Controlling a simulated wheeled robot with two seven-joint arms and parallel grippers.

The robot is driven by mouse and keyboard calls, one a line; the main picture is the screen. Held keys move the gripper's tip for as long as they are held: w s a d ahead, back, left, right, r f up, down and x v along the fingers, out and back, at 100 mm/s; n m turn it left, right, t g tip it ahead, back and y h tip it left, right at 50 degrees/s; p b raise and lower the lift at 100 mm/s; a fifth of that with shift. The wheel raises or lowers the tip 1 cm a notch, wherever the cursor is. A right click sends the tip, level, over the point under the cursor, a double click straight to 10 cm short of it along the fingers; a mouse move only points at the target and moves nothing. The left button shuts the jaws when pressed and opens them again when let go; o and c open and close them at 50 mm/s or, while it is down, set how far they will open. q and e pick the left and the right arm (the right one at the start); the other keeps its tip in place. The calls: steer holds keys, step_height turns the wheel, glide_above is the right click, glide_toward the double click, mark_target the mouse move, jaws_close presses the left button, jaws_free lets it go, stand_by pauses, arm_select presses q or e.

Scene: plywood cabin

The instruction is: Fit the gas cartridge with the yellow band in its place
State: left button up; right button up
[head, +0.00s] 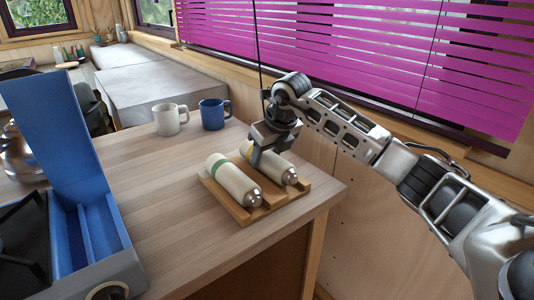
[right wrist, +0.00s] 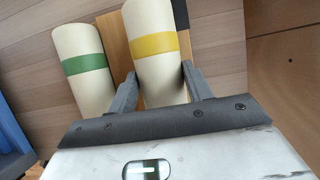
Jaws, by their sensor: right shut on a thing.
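The gas cartridge with the yellow band (right wrist: 155,45) is cream coloured. In the head view this cartridge (head: 279,169) lies in the right-hand groove of a wooden rack (head: 268,211), partly hidden by my gripper. My right gripper (head: 257,158) has come down on it from above. In the right wrist view the fingers (right wrist: 160,80) are shut on its two sides. A cartridge with a green band (head: 232,180) lies beside it in the rack. A blue camp stove (head: 52,125) stands at the left with its lid up and a long blue side compartment (head: 97,230). My left gripper is not in view.
A white mug (head: 169,120) and a blue mug (head: 213,114) stand behind the rack. The wooden tabletop (head: 165,205) is clear between stove and rack. The table's right edge is close to the rack, with the plywood wall and purple blinds (head: 360,45) beyond.

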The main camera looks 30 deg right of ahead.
steer(key=shift+f, duration=0.4)
stand_by(0.5)
stand_by(0.3)
steer(key=o, duration=0.6)
steer(key=shift+o, duration=0.2)
steer(key=o, duration=1)
